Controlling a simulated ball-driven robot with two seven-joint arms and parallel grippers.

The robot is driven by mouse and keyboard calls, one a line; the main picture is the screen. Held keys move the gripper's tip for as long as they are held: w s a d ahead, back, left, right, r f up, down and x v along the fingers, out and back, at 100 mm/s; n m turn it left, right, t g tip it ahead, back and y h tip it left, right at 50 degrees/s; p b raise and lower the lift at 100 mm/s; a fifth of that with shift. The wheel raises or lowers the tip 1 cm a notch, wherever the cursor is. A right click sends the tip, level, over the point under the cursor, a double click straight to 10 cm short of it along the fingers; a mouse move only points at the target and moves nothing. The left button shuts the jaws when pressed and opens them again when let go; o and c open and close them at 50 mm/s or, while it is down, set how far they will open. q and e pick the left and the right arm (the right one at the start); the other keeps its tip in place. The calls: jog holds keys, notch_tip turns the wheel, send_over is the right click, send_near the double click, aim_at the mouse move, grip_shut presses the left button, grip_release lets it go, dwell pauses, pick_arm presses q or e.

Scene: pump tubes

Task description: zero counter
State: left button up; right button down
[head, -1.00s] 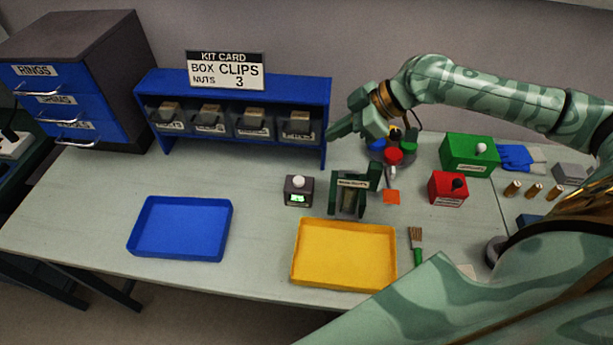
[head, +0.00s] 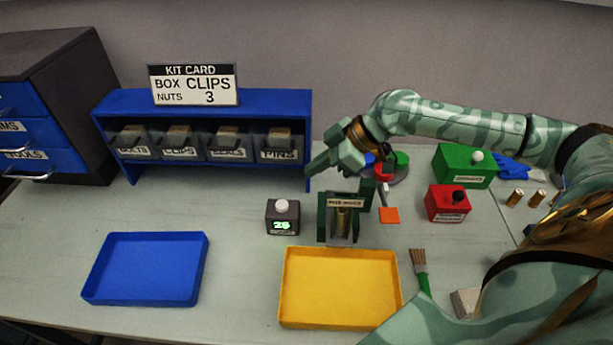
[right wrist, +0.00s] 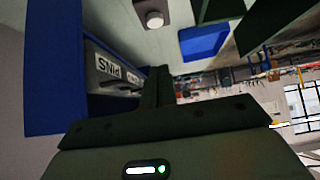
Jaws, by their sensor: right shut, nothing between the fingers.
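The counter (head: 283,217) is a small dark box on the table with a white round button (head: 281,205) on top. Its front has a lit green display that seems to read 25. In the right wrist view the white button (right wrist: 154,19) shows at the top edge. My right gripper (head: 312,168) is shut and empty, behind and a little right of the counter, above the table by the shelf's right end. Its closed fingers (right wrist: 158,86) show in the right wrist view, apart from the counter. My left gripper is not in view.
A blue shelf (head: 206,98) with labelled bins stands behind. A green dispenser (head: 325,216) stands close right of the counter, with a yellow tray (head: 340,321) in front. A blue tray (head: 145,297) lies front left. Table left of the counter is clear.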

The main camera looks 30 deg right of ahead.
jog(key=b, duration=0.1)
send_over(277, 204)
jog(key=s+d, duration=0.2)
notch_tip(277, 204, down, 6)
jog(key=shift+w+f, duration=0.15)
jog(key=shift+f, duration=0.1)
notch_tip(277, 204, down, 3)
jog(key=shift+d+r+b, duration=0.15)
jog(key=shift+r+b, duration=0.05)
jog(key=shift+b, duration=0.35)
jog(key=shift+f, duration=0.55)
